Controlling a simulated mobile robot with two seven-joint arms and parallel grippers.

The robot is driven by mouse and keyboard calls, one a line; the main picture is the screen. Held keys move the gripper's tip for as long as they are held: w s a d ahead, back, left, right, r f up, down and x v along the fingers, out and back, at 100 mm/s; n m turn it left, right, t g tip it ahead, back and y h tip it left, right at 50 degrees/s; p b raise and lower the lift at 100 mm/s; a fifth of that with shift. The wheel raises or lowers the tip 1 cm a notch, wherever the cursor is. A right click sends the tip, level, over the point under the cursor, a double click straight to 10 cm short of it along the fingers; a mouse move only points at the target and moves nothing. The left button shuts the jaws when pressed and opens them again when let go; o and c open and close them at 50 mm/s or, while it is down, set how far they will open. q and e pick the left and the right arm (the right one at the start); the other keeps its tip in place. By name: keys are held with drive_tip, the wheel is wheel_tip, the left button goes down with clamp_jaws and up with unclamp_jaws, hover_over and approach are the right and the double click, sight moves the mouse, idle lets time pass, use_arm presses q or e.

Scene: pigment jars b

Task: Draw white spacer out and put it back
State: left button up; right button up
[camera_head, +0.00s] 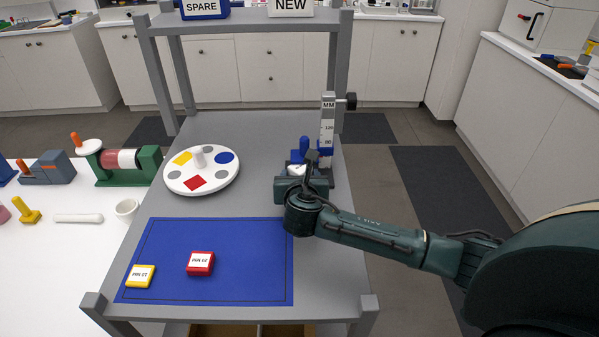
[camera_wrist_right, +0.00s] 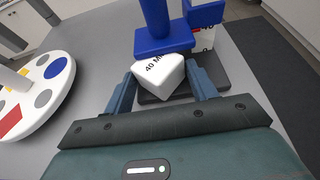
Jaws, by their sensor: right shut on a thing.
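The white spacer (camera_wrist_right: 160,76), marked "40 M" with the rest of the marking hidden, sits between the fingers of my right gripper (camera_wrist_right: 162,83) in the right wrist view. The fingers are shut on its sides. It is just below the blue slider (camera_wrist_right: 164,44) of the height gauge and over the gauge's dark base (camera_wrist_right: 222,82); whether it touches either I cannot tell. In the head view, my right gripper (camera_head: 296,183) reaches the gauge from the front, and the spacer (camera_head: 297,169) shows only in part. The gauge's scale (camera_head: 327,125) stands upright. My left gripper is not in view.
A white round palette (camera_head: 218,186) with coloured pads stands left of the gauge. A blue mat (camera_head: 215,285) holds a red block (camera_head: 200,263) and a yellow block (camera_head: 140,276). A white side table (camera_head: 70,240) with tools is at left.

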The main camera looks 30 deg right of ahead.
drive_tip(key=shift+s+a, duration=0.1)
drive_tip(key=shift+s+a, duration=0.35)
drive_tip(key=shift+s, duration=0.4)
drive_tip(key=shift+s+a, duration=0.3)
drive_tip(key=shift+s, duration=0.4)
drive_tip(key=shift+r, duration=0.1)
drive_tip(key=shift+s+a+r, duration=0.15)
drive_tip(key=shift+s+r, duration=0.15)
drive_tip(key=shift+r, duration=0.5)
drive_tip(key=shift+s+a+r, duration=0.15)
drive_tip(key=shift+s+r, duration=0.1)
drive_tip(key=shift+r, duration=0.6)
drive_tip(key=shift+s+a+r, duration=0.15)
drive_tip(key=shift+s+r, duration=0.15)
drive_tip(key=shift+r, duration=0.5)
